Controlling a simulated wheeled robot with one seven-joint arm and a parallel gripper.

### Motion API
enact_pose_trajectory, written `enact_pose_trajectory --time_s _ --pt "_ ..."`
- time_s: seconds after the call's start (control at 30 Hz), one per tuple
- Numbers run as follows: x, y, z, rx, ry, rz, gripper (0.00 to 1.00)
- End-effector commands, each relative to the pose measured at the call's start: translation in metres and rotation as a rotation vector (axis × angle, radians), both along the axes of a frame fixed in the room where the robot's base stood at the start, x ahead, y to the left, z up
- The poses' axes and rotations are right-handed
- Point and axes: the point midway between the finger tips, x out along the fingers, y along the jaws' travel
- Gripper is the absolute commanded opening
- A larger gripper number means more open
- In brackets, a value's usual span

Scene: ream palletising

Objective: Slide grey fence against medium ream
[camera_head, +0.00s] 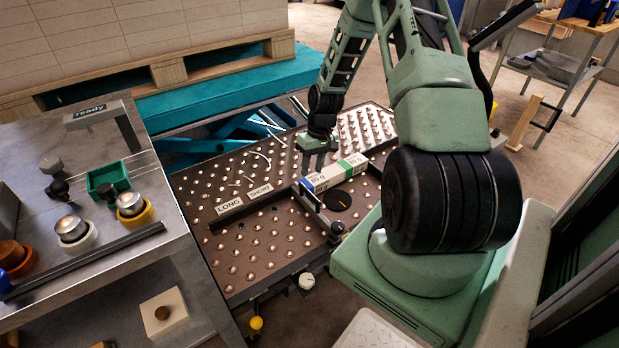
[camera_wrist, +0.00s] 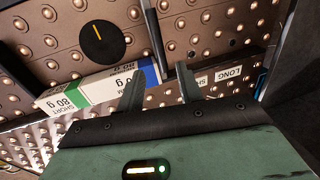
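The ream (camera_head: 335,176), white with blue and green bands and "80 g" print, lies on the ball-studded table; it also shows in the wrist view (camera_wrist: 98,90). The narrow grey fence (camera_head: 312,204) stands crosswise by the ream's blue end. In the wrist view the fence (camera_wrist: 152,38) runs beside that end; I cannot tell whether they touch. My gripper (camera_head: 320,160) is over the table at the ream's far side. In the wrist view its fingers (camera_wrist: 160,88) are apart with nothing clamped between them. The left finger overlaps the ream's blue end in that view.
A rail carries LONG (camera_head: 229,206) and SHORT (camera_head: 260,191) labels left of the fence. A black disc (camera_head: 337,201) is on the table near the ream. A grey bench (camera_head: 105,235) with knobs and a green tray (camera_head: 108,176) stands left. A loaded pallet (camera_head: 170,72) is behind.

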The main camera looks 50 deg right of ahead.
Motion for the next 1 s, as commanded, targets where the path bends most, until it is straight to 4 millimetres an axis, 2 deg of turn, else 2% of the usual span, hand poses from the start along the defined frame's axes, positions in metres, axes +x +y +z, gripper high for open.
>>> enact_pose_trajectory --time_s 0.03,0.2,0.4,0.6,1.0 --pt "0.0 -0.003 0.016 -0.002 -0.002 -0.002 0.36" --pt "-0.002 -0.01 0.054 -0.002 -0.003 -0.001 0.36" --pt "-0.004 -0.016 0.085 0.0 -0.002 -0.001 0.36" --pt "-0.005 -0.018 0.097 0.001 0.0 0.001 0.36" --pt "-0.005 -0.018 0.098 0.001 0.0 0.0 0.36"
